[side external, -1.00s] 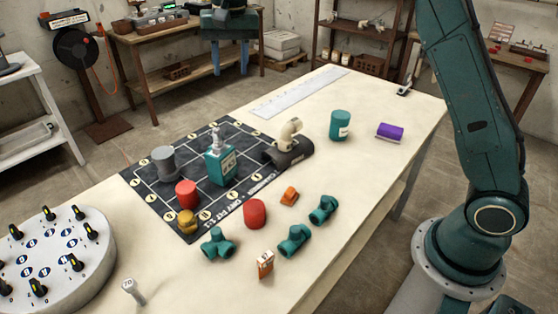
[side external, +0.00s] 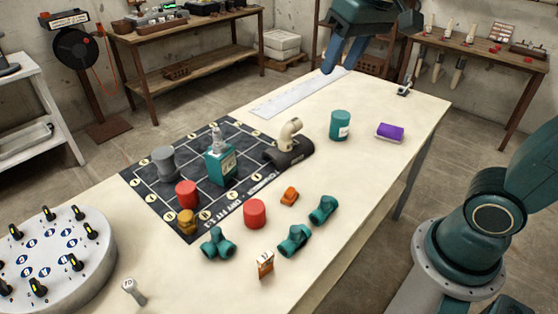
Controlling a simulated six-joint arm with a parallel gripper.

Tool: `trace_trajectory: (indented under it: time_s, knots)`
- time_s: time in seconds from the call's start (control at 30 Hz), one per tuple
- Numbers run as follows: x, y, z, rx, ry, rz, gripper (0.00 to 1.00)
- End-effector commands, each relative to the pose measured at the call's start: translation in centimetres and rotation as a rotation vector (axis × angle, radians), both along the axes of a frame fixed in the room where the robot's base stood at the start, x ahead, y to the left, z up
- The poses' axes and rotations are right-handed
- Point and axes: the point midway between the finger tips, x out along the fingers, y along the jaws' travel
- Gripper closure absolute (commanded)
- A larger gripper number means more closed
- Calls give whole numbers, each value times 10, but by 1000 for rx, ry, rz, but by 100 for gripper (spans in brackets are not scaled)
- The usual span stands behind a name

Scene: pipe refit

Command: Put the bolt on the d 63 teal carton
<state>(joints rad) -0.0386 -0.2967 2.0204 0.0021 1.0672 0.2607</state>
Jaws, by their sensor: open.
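The teal carton (side external: 219,168) stands upright on the dark gridded mat, with a pale label whose print is too small to read surely. A silver-grey bolt (side external: 217,140) stands upright on top of the carton, apparently resting on it. My gripper (side external: 329,69) is at the top of the side view, above the far end of the table, well away from the carton and bolt. Its blue fingers overlap in this view; it is open, and nothing shows between them.
On the mat (side external: 148,183) are a grey stepped cylinder (side external: 164,163), a red cylinder (side external: 187,194) and a yellow piece (side external: 187,222). A beige elbow (side external: 290,135) sits at its right edge. Teal fittings (side external: 323,210) lie in front. A teal can (side external: 340,125) and purple piece (side external: 390,132) stand right.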

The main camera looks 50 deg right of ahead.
Motion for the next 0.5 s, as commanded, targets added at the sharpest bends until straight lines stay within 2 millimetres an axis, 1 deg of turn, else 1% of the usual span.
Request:
trace_trajectory:
  time_s: [0.03, 0.17, 0.3, 0.4, 0.5]
  knots:
    - [-15, -2, -3, -7, -16, 17, 58]
    - [-46, -5, -15, -29, -50, 65, 58]
    - [-78, -8, -32, -55, -86, 117, 58]
    - [-97, -9, -44, -73, -109, 150, 58]
    - [-111, -11, -55, -87, -126, 174, 58]
